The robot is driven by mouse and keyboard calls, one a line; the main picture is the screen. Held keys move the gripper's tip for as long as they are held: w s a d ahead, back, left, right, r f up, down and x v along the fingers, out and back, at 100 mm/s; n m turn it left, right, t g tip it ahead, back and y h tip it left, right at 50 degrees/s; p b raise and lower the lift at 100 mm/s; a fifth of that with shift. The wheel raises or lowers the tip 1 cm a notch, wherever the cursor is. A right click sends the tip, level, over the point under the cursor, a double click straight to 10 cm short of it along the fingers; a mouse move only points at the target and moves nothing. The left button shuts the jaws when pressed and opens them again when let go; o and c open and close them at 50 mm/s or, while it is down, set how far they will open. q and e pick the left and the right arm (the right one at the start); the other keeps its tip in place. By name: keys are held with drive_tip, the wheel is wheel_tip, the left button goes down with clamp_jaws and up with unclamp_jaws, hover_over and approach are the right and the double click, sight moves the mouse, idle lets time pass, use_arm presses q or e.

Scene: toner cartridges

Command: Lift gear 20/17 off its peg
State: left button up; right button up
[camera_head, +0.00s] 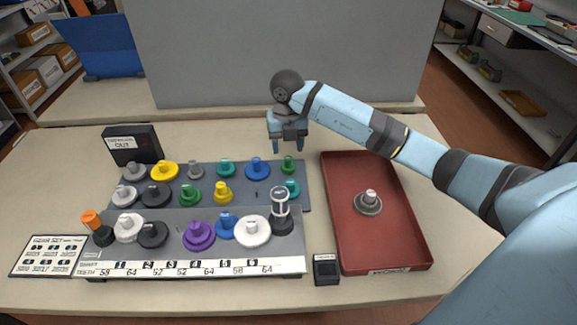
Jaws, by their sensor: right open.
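Several coloured gears stand on pegs on a grey two-level board. The label 20/17 cannot be read on any gear, so I cannot tell which one it is. In the back row are a blue gear (257,168) and a small green gear (288,165). A teal gear (291,189) is just in front of the green one. My right gripper (288,149) is open, pointing down, near the green gear at the board's back right; its fingers look empty, and I cannot tell its exact height. My left gripper is not in view.
A red tray (424,256) at right holds a grey gear (369,204). A clear-topped dark cylinder (280,211) stands on the front board's right end. A small black box (326,269) is between board and tray. A black sign box (133,144) stands back left.

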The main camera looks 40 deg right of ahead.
sight(289, 158)
wheel_tip(289, 158, down, 5)
drive_tip(key=shift+s+d+f, duration=0.1)
drive_tip(key=shift+s+f, duration=0.05)
drive_tip(key=c, duration=1)
